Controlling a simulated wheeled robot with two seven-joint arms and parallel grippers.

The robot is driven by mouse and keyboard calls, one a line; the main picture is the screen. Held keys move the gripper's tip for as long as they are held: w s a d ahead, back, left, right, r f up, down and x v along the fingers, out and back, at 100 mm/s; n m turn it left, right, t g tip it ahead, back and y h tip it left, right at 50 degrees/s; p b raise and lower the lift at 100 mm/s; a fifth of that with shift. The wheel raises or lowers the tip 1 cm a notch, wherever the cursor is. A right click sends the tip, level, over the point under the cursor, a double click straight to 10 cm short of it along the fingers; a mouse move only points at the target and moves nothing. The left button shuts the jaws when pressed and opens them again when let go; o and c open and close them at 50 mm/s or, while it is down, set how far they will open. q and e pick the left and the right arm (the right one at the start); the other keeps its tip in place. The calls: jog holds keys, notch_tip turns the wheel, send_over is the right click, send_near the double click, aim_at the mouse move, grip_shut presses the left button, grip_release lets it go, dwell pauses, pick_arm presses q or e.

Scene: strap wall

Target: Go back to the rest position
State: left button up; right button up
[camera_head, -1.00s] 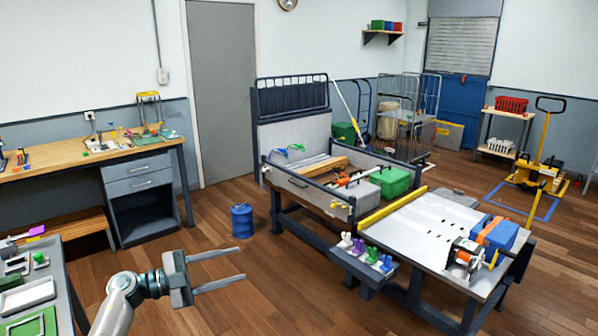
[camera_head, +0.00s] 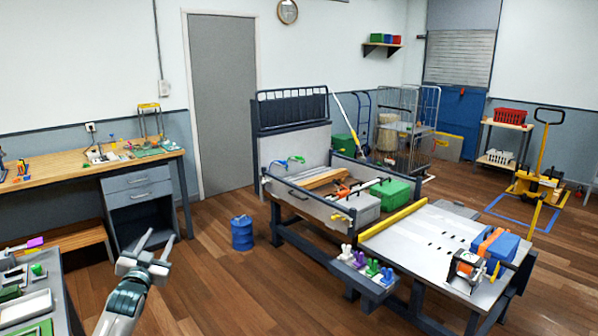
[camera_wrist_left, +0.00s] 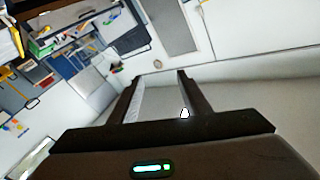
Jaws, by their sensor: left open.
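My left gripper (camera_head: 157,240) is at the lower left of the head view, raised in free space over the floor, with its two fingers spread apart and nothing between them. In the left wrist view its two fingers (camera_wrist_left: 158,95) also stand apart and empty, against a pale wall. It touches nothing that I can see. My right gripper is not in the head view.
A grey side table (camera_head: 58,290) with trays stands left of my left arm. A wooden workbench (camera_head: 60,168) with a drawer unit (camera_head: 138,190) is behind it. A blue drum (camera_head: 242,233) stands on the floor. A metal worktable (camera_head: 425,235) is at right.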

pick_arm(q)
jog(key=s+d+f+g, duration=0.15)
jog(key=s+f, duration=0.45)
jog(key=f, duration=0.8)
jog(key=s+d+f+g, duration=0.1)
jog(key=s+f+g, duration=0.35)
jog(key=f, duration=0.95)
jog(key=s+d+f+g, duration=0.15)
jog(key=s+f, duration=0.55)
jog(key=f, duration=0.7)
jog(key=s+d+f+g, duration=0.2)
jog(key=s+f, duration=0.8)
jog(key=s+d+f+g, duration=0.2)
jog(key=s+f, duration=0.7)
jog(key=s, duration=0.2)
jog(key=s+d+f+g, duration=0.2)
jog(key=s+f, duration=0.2)
jog(key=s, duration=1)
jog(key=s+d+f+g+h, duration=0.1)
jog(key=s+f, duration=0.4)
jog(key=s, duration=0.9)
jog(key=s+d+f+g, duration=0.3)
jog(key=s+f, duration=0.1)
jog(key=s, duration=1)
jog(key=shift+d+f+n, duration=0.3)
jog(key=shift+d+n, duration=0.1)
jog(key=shift+g, duration=0.25)
jog(key=c, duration=0.3)
jog(key=shift+s, duration=0.1)
